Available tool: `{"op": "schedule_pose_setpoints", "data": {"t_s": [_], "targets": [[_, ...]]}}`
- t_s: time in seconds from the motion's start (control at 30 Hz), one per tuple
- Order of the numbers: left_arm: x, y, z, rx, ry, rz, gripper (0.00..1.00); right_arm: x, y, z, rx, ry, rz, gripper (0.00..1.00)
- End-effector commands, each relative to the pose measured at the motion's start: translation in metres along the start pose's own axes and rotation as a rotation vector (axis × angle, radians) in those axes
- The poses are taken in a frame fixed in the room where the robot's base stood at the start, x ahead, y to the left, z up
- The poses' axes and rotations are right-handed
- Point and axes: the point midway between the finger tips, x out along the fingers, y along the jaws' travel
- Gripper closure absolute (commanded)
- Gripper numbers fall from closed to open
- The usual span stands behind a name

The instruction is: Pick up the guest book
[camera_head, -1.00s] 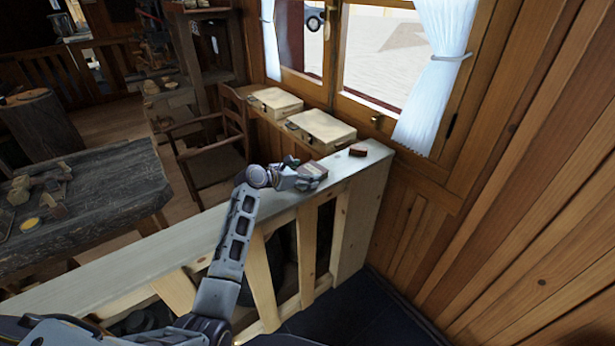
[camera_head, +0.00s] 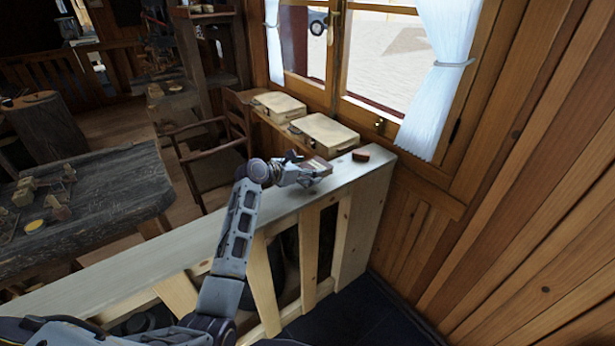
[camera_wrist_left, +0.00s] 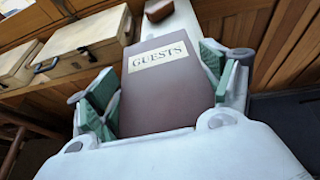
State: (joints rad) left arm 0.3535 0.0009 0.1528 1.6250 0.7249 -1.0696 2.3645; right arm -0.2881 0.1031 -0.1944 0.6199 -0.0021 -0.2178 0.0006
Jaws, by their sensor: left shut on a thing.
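The guest book has a dark maroon cover with a pale label reading "GUESTS". It shows clearly in the left wrist view (camera_wrist_left: 162,95) and small in the head view (camera_head: 318,165), at the right end of the pale wooden rail top (camera_head: 225,228). My left gripper (camera_head: 307,172) is shut on the book; in the left wrist view, green-padded fingers (camera_wrist_left: 160,80) flank its two sides. The book looks slightly above the rail top, though the gap is hard to judge. My right gripper is in neither view.
A small reddish-brown block (camera_head: 361,155) lies on the rail end just beyond the book. Two pale wooden cases (camera_head: 325,134) stand under the window. A wooden chair (camera_head: 212,160) and a dark workbench (camera_head: 105,190) are to the left. A plank wall closes the right side.

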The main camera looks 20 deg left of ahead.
Motion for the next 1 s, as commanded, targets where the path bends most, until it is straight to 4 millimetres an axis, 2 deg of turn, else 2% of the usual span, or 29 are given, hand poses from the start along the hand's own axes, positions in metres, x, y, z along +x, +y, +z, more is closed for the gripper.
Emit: {"op": "schedule_pose_setpoints", "data": {"t_s": [0.03,0.2,0.4,0.7,1.0], "targets": [[-0.004,0.000,0.011,0.002,-0.006,0.001,0.51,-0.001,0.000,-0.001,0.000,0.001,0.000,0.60],[-0.013,0.000,0.034,0.002,-0.006,0.001,0.51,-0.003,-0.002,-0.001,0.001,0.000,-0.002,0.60],[-0.021,0.000,0.054,0.002,-0.004,0.000,0.51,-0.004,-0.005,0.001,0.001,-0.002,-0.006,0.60],[-0.025,0.000,0.060,0.001,-0.003,0.000,0.51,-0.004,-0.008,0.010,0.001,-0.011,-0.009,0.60],[-0.025,0.000,0.060,0.001,-0.003,0.000,0.51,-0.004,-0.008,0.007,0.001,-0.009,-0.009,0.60]]}}
